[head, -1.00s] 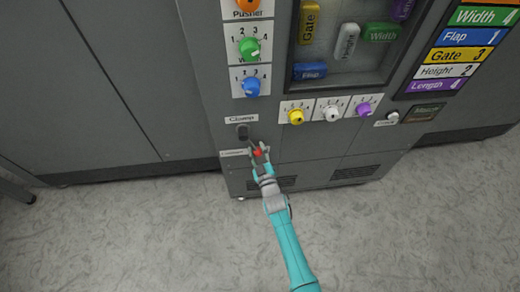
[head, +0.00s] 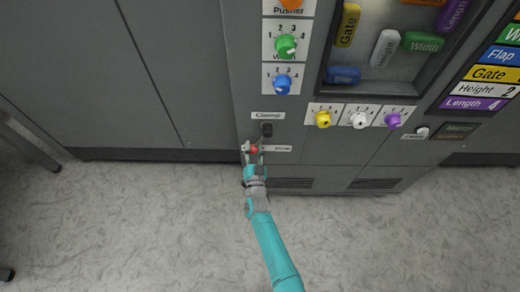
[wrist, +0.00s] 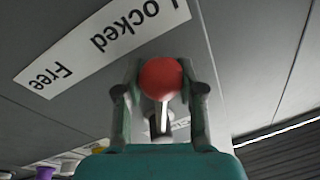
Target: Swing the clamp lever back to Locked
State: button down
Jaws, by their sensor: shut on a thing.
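The clamp lever has a red ball knob (wrist: 160,78) on a thin metal rod. In the head view the red knob (head: 253,149) hangs down and left of the black clamp mount (head: 267,130). My gripper (head: 250,150) is shut on the knob, with one finger on each side of it in the wrist view (wrist: 160,90). The white label (wrist: 105,42) appears upside down in the wrist view and reads Free and Locked. In the head view the Free end (head: 283,148) shows to the right of the knob, and the Locked end is hidden behind my gripper.
Above the clamp are a blue dial (head: 283,81) and a green dial (head: 286,46). Yellow (head: 322,119), white (head: 359,120) and purple (head: 393,120) knobs lie to the right.

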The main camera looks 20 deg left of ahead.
jog(key=shift+s+a+r+m, duration=0.15)
jog(key=shift+a+r+m, duration=0.3)
jog(key=shift+a+m, duration=0.4)
jog(key=shift+d, duration=0.1)
jog(key=c, duration=0.7)
grip_release()
jog(key=shift+s, duration=0.1)
jog(key=v, duration=1.2)
